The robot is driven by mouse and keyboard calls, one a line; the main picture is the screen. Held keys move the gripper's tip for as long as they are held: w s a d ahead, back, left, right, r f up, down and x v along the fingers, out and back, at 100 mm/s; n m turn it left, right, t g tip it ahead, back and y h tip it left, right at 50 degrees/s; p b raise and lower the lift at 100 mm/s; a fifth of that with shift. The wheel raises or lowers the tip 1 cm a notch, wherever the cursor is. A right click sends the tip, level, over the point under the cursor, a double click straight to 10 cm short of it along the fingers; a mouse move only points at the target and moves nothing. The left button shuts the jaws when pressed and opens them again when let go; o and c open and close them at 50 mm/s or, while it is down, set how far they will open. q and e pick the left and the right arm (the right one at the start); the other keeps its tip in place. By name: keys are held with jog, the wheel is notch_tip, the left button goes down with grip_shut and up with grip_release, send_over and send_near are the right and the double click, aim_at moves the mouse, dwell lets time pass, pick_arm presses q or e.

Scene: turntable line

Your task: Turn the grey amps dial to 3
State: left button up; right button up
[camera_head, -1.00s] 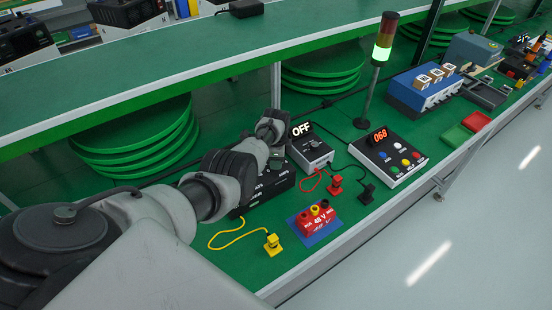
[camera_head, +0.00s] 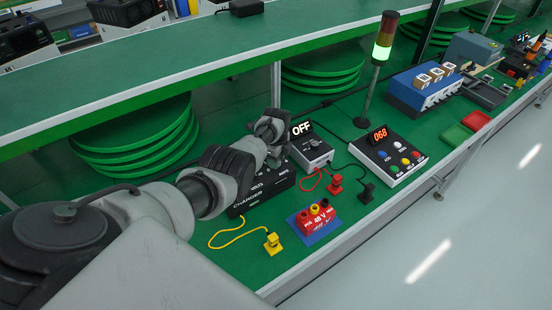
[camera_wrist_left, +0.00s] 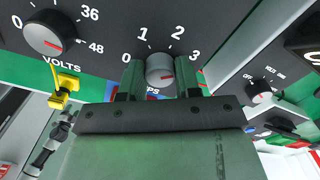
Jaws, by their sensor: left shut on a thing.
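The grey amps dial (camera_wrist_left: 159,70) sits on the black charger panel in the left wrist view, under a scale from 0 to 3. Its red mark points right and slightly down, on the side of the 3. My left gripper (camera_wrist_left: 160,84) has one finger on each side of the dial and is shut on it. In the head view the black charger (camera_head: 262,192) is partly behind my left arm. My left gripper and the amps dial are mostly hidden there.
The volts dial (camera_wrist_left: 51,39) is left of the amps dial, its mark towards 48. A grey box reading OFF (camera_head: 312,150) stands right of the charger. A red 48 V block (camera_head: 318,219), a yellow plug (camera_head: 272,244) and a button panel (camera_head: 388,156) are nearby.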

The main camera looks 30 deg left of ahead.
pick_arm(q)
jog(key=o, duration=0.9)
jog(key=shift+d, duration=0.1)
jog(key=shift+o, duration=0.2)
jog(key=shift+r, duration=0.1)
jog(key=shift+r+p, duration=0.35)
jog(key=shift+r, duration=0.05)
notch_tip(320, 180, up, 8)
jog(key=shift+r+p, duration=0.15)
jog(key=shift+p, duration=0.8)
jog(key=shift+r, duration=0.8)
jog(key=shift+f, duration=0.1)
